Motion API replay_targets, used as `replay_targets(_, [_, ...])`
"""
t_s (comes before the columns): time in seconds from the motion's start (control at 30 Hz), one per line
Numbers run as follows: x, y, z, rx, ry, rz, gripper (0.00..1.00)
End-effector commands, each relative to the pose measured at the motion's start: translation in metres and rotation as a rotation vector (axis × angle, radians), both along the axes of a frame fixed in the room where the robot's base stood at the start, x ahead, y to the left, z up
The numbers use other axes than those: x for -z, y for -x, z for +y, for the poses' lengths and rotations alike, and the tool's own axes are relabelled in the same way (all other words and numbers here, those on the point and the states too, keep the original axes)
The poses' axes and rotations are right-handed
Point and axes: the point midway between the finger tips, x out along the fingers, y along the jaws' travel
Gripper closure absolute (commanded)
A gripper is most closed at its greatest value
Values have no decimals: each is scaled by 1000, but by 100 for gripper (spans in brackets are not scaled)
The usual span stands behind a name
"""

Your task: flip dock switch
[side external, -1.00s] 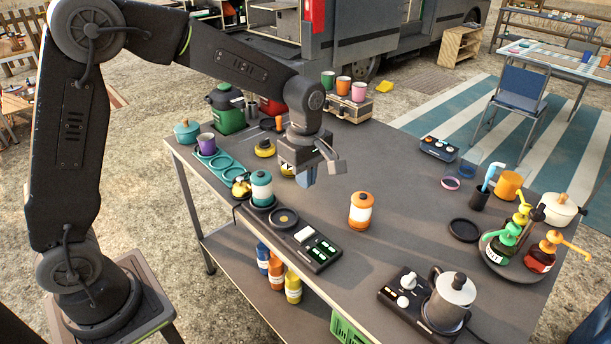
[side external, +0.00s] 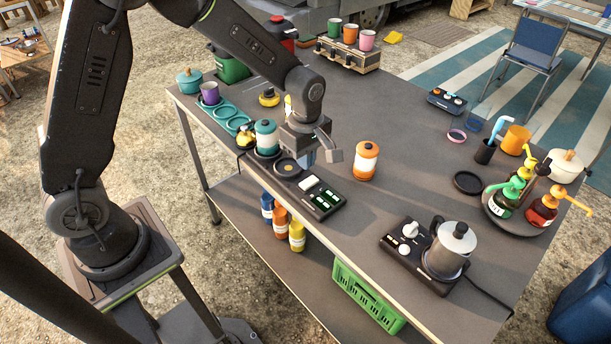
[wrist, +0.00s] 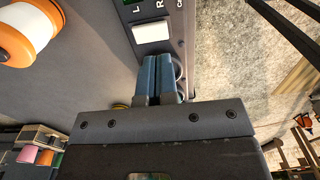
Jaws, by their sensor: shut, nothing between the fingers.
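The black dock (side external: 330,212) lies along the table's near edge in the side view. A teal canister (side external: 265,138) stands in its left bay; the round bay beside it (side external: 287,168) is empty. A white switch (side external: 309,183) sits between that bay and two green-lit displays (side external: 325,198). The switch also shows in the wrist view (wrist: 152,32), just beyond my fingertips. My gripper (wrist: 157,58) is shut and empty, its blue fingers together, pointing at the dock. In the side view my gripper (side external: 308,158) is low beside the empty bay. I cannot tell whether it touches the dock.
An orange canister (side external: 366,161) stands on the table right of my gripper. A moka pot (side external: 452,248) sits on a burner (side external: 408,240) at the front right. A teal tray (side external: 234,119) with a purple cup (side external: 210,93) lies behind the dock. The table's middle is clear.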

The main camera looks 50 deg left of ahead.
Motion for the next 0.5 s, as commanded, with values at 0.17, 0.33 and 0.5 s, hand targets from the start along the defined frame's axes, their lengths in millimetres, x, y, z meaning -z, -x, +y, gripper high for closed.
replay_targets(0.17, [34, 1, 0, 0, 0, 5, 100])
replay_targets(0.33, [52, 0, 0, 0, 0, 1, 100])
replay_targets(0.5, [59, 0, 0, 0, 0, -1, 100])
